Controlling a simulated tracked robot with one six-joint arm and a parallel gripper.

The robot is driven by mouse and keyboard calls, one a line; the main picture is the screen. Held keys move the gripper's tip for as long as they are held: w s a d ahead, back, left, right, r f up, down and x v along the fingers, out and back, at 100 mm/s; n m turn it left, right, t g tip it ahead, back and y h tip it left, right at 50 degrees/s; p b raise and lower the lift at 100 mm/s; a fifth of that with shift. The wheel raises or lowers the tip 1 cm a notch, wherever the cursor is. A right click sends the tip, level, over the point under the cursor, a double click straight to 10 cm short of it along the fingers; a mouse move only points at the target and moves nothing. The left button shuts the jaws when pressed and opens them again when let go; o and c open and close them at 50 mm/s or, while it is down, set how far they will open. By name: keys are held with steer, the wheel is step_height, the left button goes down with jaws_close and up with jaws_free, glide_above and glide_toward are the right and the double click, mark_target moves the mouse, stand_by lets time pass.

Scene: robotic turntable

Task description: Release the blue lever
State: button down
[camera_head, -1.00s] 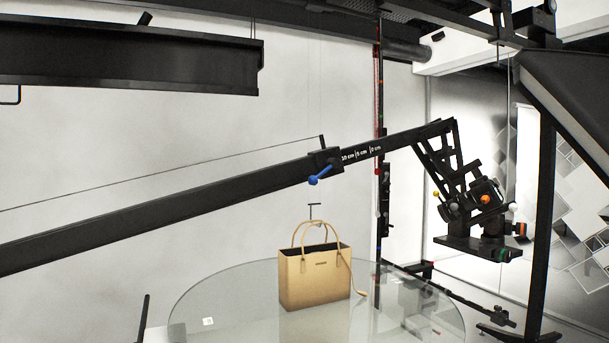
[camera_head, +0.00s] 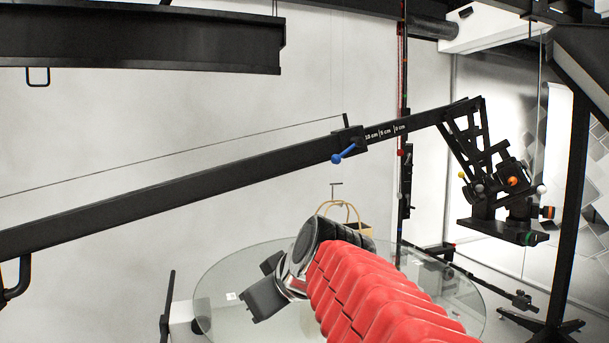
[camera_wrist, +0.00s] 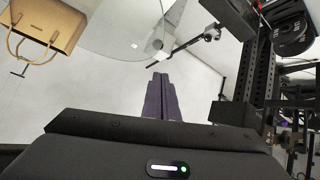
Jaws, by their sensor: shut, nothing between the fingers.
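The blue lever (camera_head: 343,153) sticks out down and to the left from the black clamp block (camera_head: 349,139) on the long sloping black boom (camera_head: 230,178). It shows in the head view only; I do not see it in the wrist view. My gripper (camera_wrist: 160,78) is shut and empty in the wrist view, its dark fingers together over pale floor. In the head view my red-covered arm reaches in from the lower right, with its wrist end well below the lever and apart from it. The fingers are not clear there.
A tan handbag (camera_head: 366,229) stands on the round glass turntable (camera_head: 225,270), mostly hidden behind my arm; it also shows in the wrist view (camera_wrist: 50,25). A camera rig (camera_head: 495,190) hangs at the boom's right end. A black beam (camera_head: 140,40) crosses the upper left.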

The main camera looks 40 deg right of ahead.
mark_target(347, 150)
steer(key=w+d+r+n+t+h, duration=0.1)
steer(key=w+d+r+t+h, duration=0.15)
steer(key=d+r, duration=0.95)
steer(key=s+d+r+t+h, duration=0.1)
steer(key=s+d+r, duration=0.1)
steer(key=r, duration=0.6)
steer(key=s+d+r+n+t+h, duration=0.1)
steer(key=s+d+r+t, duration=0.1)
steer(key=r, duration=0.6)
steer(key=shift+s+d+h, duration=0.3)
steer(key=shift+d+h, duration=0.05)
steer(key=shift+d, duration=0.3)
steer(key=shift+w+r, duration=0.1)
steer(key=shift+w+d+f, duration=0.6)
steer(key=shift+w+d, duration=0.45)
steer(key=shift+w, duration=0.45)
steer(key=shift+w+d+f, duration=0.55)
steer(key=shift+w+d, duration=0.45)
steer(key=shift+w, duration=0.55)
steer(key=shift+w+d+f, duration=0.6)
steer(key=shift+w+d, duration=0.45)
steer(key=shift+w, duration=0.45)
